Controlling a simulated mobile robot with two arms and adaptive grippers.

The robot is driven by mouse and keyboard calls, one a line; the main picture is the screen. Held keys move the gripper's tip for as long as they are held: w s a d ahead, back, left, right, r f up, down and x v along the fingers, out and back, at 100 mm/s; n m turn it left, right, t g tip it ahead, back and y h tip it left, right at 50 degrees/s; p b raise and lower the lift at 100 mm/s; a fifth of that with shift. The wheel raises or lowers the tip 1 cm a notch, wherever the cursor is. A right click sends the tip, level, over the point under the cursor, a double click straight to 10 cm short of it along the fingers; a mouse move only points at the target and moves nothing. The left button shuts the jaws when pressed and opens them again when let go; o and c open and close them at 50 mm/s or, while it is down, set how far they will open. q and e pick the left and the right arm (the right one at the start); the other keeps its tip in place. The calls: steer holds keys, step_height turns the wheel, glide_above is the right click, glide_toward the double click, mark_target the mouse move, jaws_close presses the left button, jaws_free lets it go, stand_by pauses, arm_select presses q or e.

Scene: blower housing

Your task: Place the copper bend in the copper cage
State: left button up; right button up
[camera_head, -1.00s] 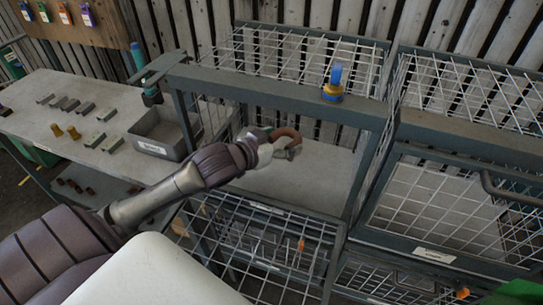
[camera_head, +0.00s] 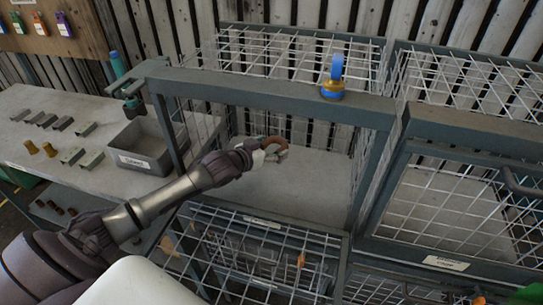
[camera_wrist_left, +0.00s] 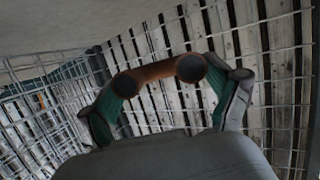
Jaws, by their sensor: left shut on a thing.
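The copper bend (camera_head: 275,142) is a curved brown pipe piece held at the end of my left arm. My left gripper (camera_head: 265,152) is shut on it, inside the open front of a wire cage (camera_head: 262,93), above the cage's grey floor (camera_head: 305,193). In the left wrist view the bend (camera_wrist_left: 158,72) spans between the fingers of the gripper (camera_wrist_left: 165,95), its two dark round ends showing. The cage's front door (camera_head: 250,240) hangs folded down below the opening, and its label is too small to read. My right gripper is not in view.
A closed wire cage (camera_head: 445,200) with a label stands to the right. A blue and yellow beacon-like item (camera_head: 333,80) sits on the top front bar. A grey labelled bin (camera_head: 145,147) and several metal blocks (camera_head: 85,129) are on the left bench.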

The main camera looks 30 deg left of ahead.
arm_select(q)
steer(key=shift+w+a+f, duration=0.35)
steer(key=shift+w+f, duration=0.1)
steer(key=shift+w, duration=0.2)
steer(key=shift+f+p, duration=0.3)
steer(key=shift+f, duration=1.7)
steer(key=shift+s+f+b, duration=0.1)
steer(key=shift+f+b, duration=0.2)
steer(key=shift+f, duration=0.25)
steer(key=shift+d, duration=0.1)
